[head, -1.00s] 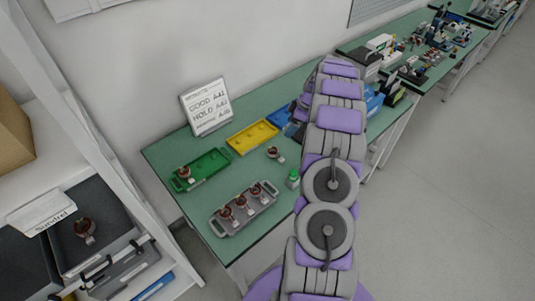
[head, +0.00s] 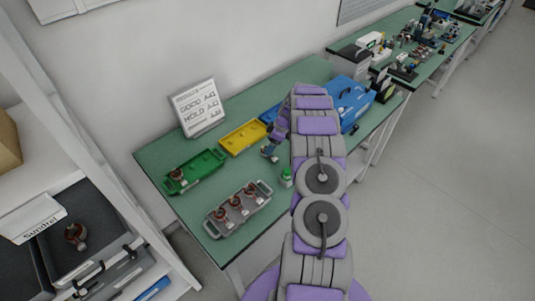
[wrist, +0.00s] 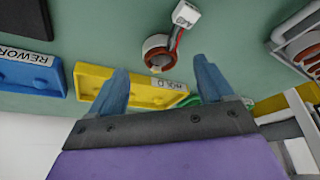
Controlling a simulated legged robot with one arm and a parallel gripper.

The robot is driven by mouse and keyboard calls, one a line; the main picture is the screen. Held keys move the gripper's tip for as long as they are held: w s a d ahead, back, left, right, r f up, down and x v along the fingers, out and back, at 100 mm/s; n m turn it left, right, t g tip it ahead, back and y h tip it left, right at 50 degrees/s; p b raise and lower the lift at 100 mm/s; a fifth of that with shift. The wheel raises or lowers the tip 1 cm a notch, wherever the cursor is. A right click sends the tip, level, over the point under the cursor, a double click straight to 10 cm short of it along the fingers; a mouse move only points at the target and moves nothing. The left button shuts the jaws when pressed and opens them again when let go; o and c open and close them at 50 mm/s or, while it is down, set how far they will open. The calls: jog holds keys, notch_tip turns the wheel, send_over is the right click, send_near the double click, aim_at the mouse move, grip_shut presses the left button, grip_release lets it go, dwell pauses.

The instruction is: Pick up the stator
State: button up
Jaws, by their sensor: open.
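In the wrist view a loose stator (wrist: 158,52), a ring with copper windings and a cable to a white connector (wrist: 186,15), sits on the green tabletop. My gripper (wrist: 161,67) is open and empty. Its two blue fingers appear on either side of the stator, and I cannot tell how high they are above the table. In the head view my gripper (head: 269,153) is over the table in front of the yellow tray and largely hides the loose stator. Three other stators (head: 235,201) stand in a grey tray (head: 213,232). One more stator (head: 176,174) is in the green tray (head: 205,163).
The yellow tray (head: 244,137) labelled HOLD, a blue tray (wrist: 30,76) labelled REWORK and a sign (head: 198,108) stand along the wall side. A small green-and-white bottle (head: 286,178) stands near my arm. A shelf on the left holds another stator (head: 75,235) in a dark bin.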

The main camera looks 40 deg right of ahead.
jog(key=x, duration=0.4)
jog(key=shift+f, duration=0.2)
jog(key=c, duration=1.3)
jog(key=shift+r, duration=0.1)
jog(key=shift+r, duration=0.1)
